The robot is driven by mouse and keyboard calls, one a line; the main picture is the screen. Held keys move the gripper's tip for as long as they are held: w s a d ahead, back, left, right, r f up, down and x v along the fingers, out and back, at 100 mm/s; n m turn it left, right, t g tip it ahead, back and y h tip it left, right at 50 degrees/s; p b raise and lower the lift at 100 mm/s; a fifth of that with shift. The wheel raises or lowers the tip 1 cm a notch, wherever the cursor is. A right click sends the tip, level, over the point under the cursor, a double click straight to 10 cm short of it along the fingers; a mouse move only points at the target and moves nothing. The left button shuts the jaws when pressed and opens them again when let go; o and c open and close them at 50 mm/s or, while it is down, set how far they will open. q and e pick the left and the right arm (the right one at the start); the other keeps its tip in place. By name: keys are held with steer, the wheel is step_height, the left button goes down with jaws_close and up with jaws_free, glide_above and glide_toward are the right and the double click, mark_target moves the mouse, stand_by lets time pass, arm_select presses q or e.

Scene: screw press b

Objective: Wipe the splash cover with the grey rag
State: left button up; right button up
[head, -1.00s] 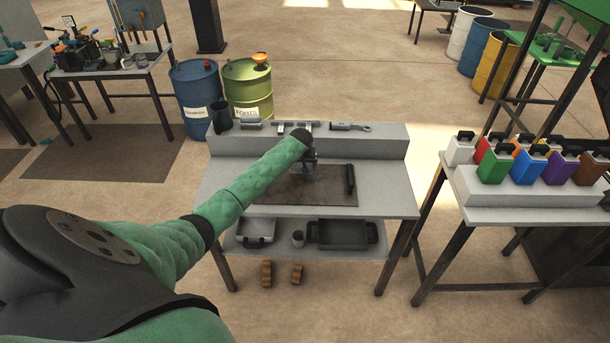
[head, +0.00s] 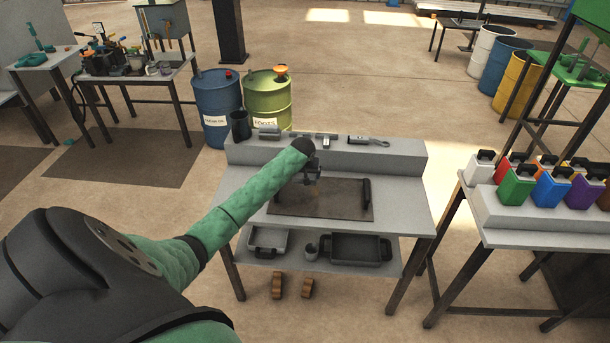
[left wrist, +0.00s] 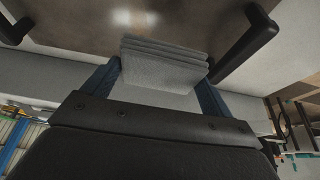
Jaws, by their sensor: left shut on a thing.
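The splash cover (head: 285,202) is a dark, flat panel lying on the grey bench top. A black handle (head: 367,190) stands at its right end; in the left wrist view handles show at both sides, one at the right (left wrist: 250,40). A yellowish-brown patch shows on the cover just below my left gripper (head: 313,180). That gripper is shut on the folded grey rag (left wrist: 165,65), which sits between its blue fingers. The gripper is over the cover, left of the handle; whether the rag touches the cover I cannot tell. My right gripper is out of view.
A raised ledge (head: 395,157) runs along the bench back, carrying a dark mug (head: 240,126) and a wrench-like tool (head: 368,140). Trays (head: 355,248) sit on the lower shelf. Coloured bottles (head: 518,187) stand on the right-hand table. Drums (head: 268,98) stand behind.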

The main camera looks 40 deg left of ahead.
arm_select(q)
steer(key=shift+r+p, duration=0.2)
steer(key=shift+p, duration=0.3)
step_height(320, 180, down, 7)
steer(key=shift+b, duration=1.25)
steer(key=shift+w+d+f, duration=0.1)
steer(key=shift+d+f, duration=0.05)
steer(key=shift+f, duration=0.05)
steer(key=d, duration=0.1)
steer(key=w+d+p, duration=0.1)
steer(key=w+d, duration=0.1)
steer(key=d, duration=0.1)
steer(key=shift+w+r, duration=0.1)
steer(key=shift+w, duration=0.15)
steer(key=shift+w+d+p, duration=0.3)
steer(key=shift+w+d, duration=0.15)
steer(key=shift+d, duration=0.25)
steer(key=shift+w+d, duration=0.1)
steer(key=shift+d, duration=0.05)
